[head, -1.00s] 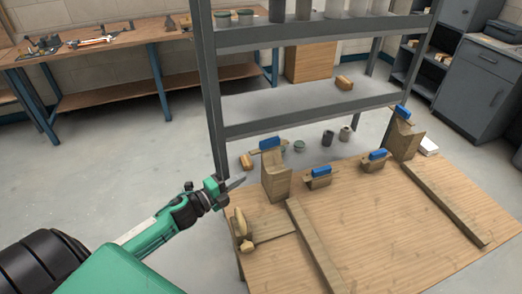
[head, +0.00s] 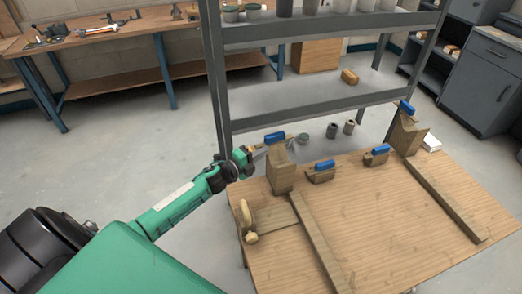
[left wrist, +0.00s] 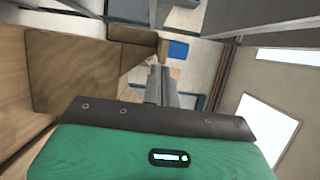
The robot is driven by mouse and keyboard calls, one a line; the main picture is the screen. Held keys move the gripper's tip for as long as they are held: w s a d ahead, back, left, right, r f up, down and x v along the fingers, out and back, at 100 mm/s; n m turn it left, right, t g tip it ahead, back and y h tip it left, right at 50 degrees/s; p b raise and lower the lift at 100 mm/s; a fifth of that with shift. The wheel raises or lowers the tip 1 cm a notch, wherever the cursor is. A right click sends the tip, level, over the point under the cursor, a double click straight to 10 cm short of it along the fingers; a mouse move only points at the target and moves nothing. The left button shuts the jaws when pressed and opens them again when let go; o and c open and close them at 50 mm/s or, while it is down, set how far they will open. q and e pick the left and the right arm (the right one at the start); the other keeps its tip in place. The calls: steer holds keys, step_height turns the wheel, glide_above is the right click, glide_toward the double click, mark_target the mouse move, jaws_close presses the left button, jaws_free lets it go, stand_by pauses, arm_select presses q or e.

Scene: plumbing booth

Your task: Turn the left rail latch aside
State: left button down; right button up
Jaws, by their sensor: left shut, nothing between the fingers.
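The left rail latch has a blue handle (head: 274,137) and sits on top of the left wooden post (head: 281,172), at the far end of the left rail (head: 316,240). My left gripper (head: 261,152) is shut and empty, just left of the post top and close to the latch. Its tips overlap the latch's left end in the head view, so I cannot tell whether they touch. In the left wrist view, the shut fingers (left wrist: 161,86) point towards the blue handle (left wrist: 178,50), with the post (left wrist: 85,72) to the left. My right gripper is not in view.
A grey shelf rack (head: 305,116) stands right behind the wooden table (head: 390,255). Two smaller blue-handled blocks (head: 321,172) (head: 377,155) and a right post (head: 405,135) stand along the far edge.

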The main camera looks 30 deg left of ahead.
arm_select(q)
steer(key=shift+w+a, duration=0.1)
steer(key=shift+a, duration=0.05)
steer(key=shift+w+a+r+b, duration=0.15)
steer(key=shift+w+a+b, duration=0.2)
steer(key=shift+a, duration=0.2)
stand_by(0.3)
